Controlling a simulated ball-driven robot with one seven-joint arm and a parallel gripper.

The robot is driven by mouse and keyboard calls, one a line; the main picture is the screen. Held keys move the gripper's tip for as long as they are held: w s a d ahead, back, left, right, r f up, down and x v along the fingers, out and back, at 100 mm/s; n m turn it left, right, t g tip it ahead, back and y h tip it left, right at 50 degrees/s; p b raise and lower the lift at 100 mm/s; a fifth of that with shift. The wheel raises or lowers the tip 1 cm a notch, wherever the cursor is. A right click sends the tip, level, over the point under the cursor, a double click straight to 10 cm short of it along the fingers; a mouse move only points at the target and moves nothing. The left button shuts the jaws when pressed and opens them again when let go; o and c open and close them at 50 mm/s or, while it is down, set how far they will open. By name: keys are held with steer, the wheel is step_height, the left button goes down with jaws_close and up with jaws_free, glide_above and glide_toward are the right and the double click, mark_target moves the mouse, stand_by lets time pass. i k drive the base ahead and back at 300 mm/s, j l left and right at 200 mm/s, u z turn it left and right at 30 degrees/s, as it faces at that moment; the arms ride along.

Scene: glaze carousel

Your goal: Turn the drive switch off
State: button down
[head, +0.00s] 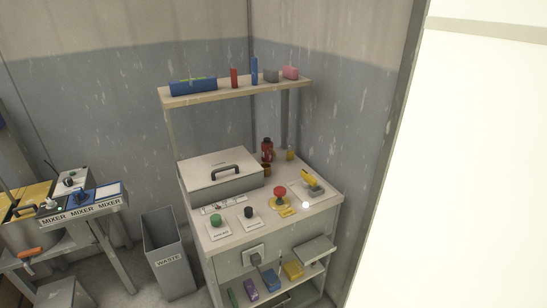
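No label in the head view reads clearly as "drive", so I cannot tell for certain which control is the drive switch. On the cabinet top (240,239) a lever with a yellow handle (312,181) sits on a pale plate at the right, its handle tilted up to the left. A small white lamp (305,204) glows at the near edge of that plate. To the left are a red mushroom button (280,192) on a yellow plate, a black knob (248,212) and a green button (215,220), each on a labelled plate. My gripper is not in view.
A lidded box (218,170) with a black handle stands behind the controls, beside a red bottle (267,150). A shelf (235,91) overhangs the back. A waste bin (166,252) and mixer panels (82,210) stand left. A bright white surface (480,170) fills the right.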

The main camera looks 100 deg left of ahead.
mark_target(309, 181)
steer(key=u, duration=2.35)
